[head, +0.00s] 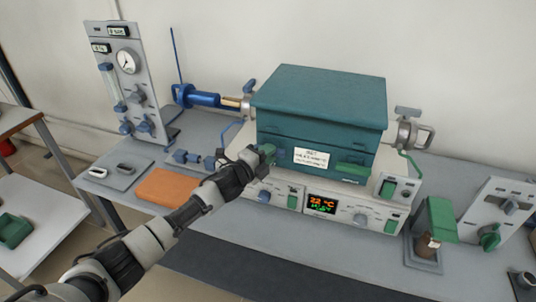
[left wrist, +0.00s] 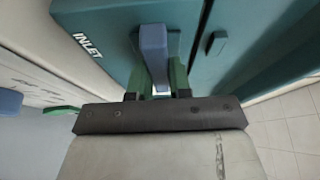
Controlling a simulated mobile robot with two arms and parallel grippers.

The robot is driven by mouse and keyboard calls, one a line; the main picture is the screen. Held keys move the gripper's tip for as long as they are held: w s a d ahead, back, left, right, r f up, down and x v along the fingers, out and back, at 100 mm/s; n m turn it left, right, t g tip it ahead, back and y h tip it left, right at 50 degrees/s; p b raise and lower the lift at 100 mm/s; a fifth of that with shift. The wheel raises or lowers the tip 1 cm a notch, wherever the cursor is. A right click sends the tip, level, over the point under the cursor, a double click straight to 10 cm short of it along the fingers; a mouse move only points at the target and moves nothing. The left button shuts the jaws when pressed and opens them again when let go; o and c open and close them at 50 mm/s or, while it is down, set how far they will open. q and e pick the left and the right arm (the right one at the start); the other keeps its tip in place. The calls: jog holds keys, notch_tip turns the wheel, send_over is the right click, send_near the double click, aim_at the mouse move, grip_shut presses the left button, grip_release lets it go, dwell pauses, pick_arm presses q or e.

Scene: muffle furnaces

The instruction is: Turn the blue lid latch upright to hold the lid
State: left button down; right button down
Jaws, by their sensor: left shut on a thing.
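The teal furnace box (head: 315,128) stands on a pale control base on the bench, with its lid (head: 320,90) down. My left gripper (head: 267,153) is at the left end of the box's front. In the left wrist view, the blue lid latch (left wrist: 153,52) lies between the green fingers of my left gripper (left wrist: 160,78), which are shut on it. The latch runs lengthwise away from the gripper in that view. In the head view my gripper hides most of the latch, so its angle on the box is hard to tell. My right gripper is not in view.
A blue tube fitting (head: 203,98) joins the box's left side, and a metal clamp (head: 410,132) is on its right. The base has a lit display (head: 322,204). An orange block (head: 167,187) lies left, a gauge panel (head: 130,80) stands behind. A green-topped stand (head: 436,217) is at right.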

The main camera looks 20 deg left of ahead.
pick_arm(q)
jog(key=n+b, duration=0.2)
jog(key=n+t+b, duration=0.1)
jog(key=n, duration=0.1)
jog(key=shift+f+b, duration=0.3)
jog(key=shift+b, duration=0.05)
jog(key=n+t+b, duration=0.1)
jog(key=n, duration=0.2)
jog(key=n+t+y+b, duration=0.1)
jog(key=n+b, duration=0.1)
jog(key=n, duration=0.1)
jog(key=shift+r+n+t, duration=0.1)
jog(key=shift+n+t, duration=0.3)
jog(key=n+t+y+b, duration=0.1)
jog(key=n+y, duration=0.1)
jog(key=n, duration=0.3)
jog(key=shift+r, duration=0.1)
jog(key=n+y, duration=0.1)
jog(key=n, duration=0.2)
jog(key=n+t+y, duration=0.1)
jog(key=n+y, duration=0.1)
jog(key=n, duration=0.1)
jog(key=shift+n+y, duration=0.3)
jog(key=shift+n, duration=0.1)
jog(key=c, duration=1)
grip_release()
jog(key=shift+c, duration=0.2)
jog(key=shift+r, duration=0.1)
